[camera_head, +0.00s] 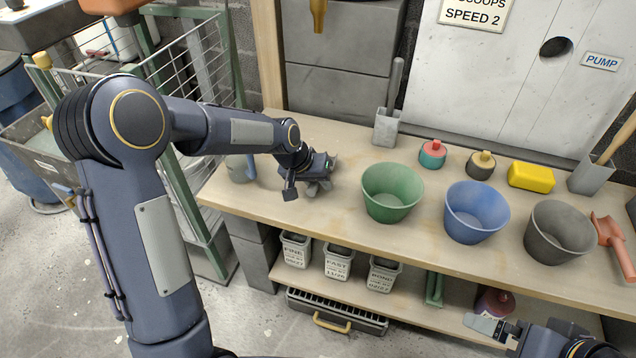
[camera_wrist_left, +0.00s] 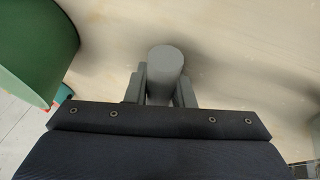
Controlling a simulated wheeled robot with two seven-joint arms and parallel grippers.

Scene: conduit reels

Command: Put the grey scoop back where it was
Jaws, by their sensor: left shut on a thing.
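My left gripper (camera_head: 316,184) is low over the left part of the bench, left of the green bucket (camera_head: 391,192). In the left wrist view its fingers (camera_wrist_left: 163,88) are shut on a grey cylinder (camera_wrist_left: 166,68), which looks like the handle of the grey scoop. Another grey handled thing (camera_head: 387,127) stands upright at the back of the bench. My right gripper (camera_head: 490,326) is at the lower right, its jaw opening unclear.
A blue bucket (camera_head: 475,212) and dark grey bucket (camera_head: 558,232) line the bench (camera_head: 300,215). Behind are a red-teal jar (camera_head: 432,154), a dark jar (camera_head: 481,164) and a yellow block (camera_head: 531,177). A red scoop (camera_head: 612,240) lies far right.

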